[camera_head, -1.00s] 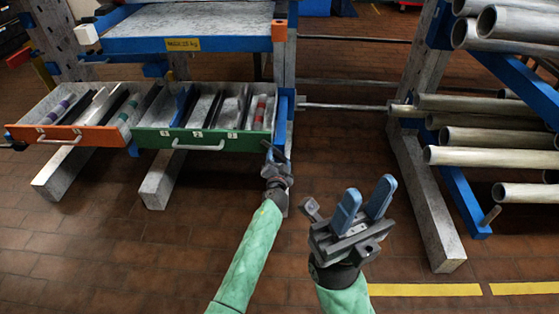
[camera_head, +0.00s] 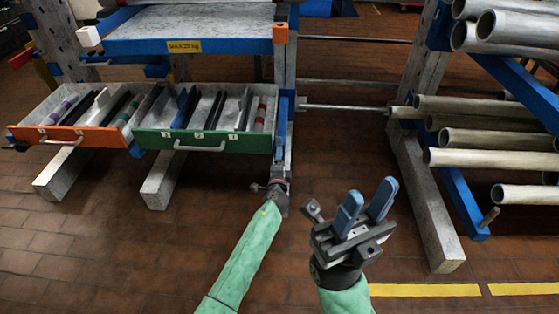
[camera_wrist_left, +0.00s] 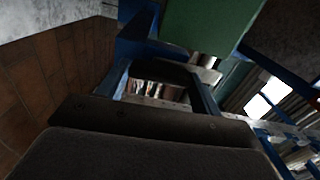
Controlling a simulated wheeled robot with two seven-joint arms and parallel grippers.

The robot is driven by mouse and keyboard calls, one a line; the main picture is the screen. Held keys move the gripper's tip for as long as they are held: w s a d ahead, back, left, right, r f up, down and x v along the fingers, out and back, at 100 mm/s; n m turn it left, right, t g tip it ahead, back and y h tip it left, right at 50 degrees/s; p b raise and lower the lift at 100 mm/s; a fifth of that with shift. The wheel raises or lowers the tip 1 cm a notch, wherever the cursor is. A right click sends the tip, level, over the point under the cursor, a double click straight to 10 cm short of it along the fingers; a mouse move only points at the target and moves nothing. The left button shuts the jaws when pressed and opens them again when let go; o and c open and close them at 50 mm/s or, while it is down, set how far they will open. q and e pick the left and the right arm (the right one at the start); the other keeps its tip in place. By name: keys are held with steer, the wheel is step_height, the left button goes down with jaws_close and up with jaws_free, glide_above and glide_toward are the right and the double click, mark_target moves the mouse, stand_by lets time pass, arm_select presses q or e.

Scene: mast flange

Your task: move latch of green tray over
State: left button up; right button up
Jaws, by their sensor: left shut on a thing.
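The green tray (camera_head: 240,143) is pulled out of the rack, with a white handle and numbered labels on its front. My left gripper (camera_head: 281,147) is at the tray's right front corner, fingers pointing up, beside the blue rack post. It is shut on a small part there, which I take to be the tray's latch; the fingers hide it. In the left wrist view a dark finger fills the bottom, and the tray's green panel (camera_wrist_left: 208,22) hangs above. My right gripper (camera_head: 366,205) is open and empty, its blue fingers apart, over the floor right of the tray.
An orange tray (camera_head: 68,140) with rods stands out to the left of the green one. A blue-edged shelf (camera_head: 190,46) is above. A rack of metal pipes (camera_head: 480,137) stands at the right. The brick floor between the racks is clear.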

arm_select(q)
steer(key=shift+s+d+f+m, duration=0.1)
steer(key=shift+m, duration=0.2)
stand_by(0.4)
steer(key=o, duration=1.4)
steer(key=s+p, duration=0.1)
steer(key=s, duration=0.6)
steer(key=shift+s, duration=0.35)
